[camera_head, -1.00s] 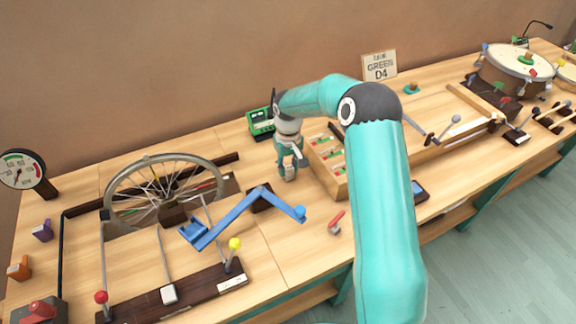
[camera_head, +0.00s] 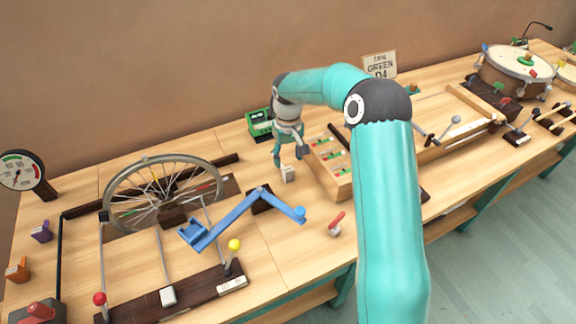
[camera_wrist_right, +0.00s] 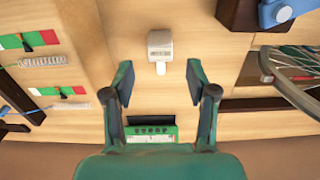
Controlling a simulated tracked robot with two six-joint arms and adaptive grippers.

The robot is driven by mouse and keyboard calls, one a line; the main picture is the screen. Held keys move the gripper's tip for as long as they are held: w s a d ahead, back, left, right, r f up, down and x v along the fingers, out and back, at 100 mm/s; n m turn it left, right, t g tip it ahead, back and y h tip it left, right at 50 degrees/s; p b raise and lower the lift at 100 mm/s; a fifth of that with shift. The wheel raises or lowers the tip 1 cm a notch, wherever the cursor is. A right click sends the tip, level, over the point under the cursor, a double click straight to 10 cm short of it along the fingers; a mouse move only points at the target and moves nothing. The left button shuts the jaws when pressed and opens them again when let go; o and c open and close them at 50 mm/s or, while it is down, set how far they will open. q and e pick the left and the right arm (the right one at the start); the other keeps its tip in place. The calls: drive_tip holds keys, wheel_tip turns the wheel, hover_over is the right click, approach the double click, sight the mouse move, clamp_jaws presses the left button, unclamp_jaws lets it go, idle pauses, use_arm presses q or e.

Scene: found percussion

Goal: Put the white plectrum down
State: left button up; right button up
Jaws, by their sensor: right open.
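The white plectrum (camera_head: 288,173) stands on the wooden table between the blue lever and the partitioned wooden box. It also shows in the right wrist view (camera_wrist_right: 160,46), on the bare wood beyond my fingertips. My right gripper (camera_head: 290,156) is open and empty, above and just behind the plectrum in the head view. In the right wrist view its two fingers (camera_wrist_right: 159,80) are spread wide apart, with the plectrum ahead of the gap and touching neither finger. My left gripper is not in view.
The partitioned box (camera_head: 341,185) stands close on the right, with a blue lever (camera_head: 240,215) and spoked wheel (camera_head: 163,190) on the left. A green device (camera_head: 260,123) sits behind. A red-handled piece (camera_head: 336,223) lies in front. Some bare wood surrounds the plectrum.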

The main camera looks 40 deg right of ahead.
sight(288, 169)
wheel_tip(288, 169, up, 7)
drive_tip(key=shift+r, duration=0.15)
idle(0.6)
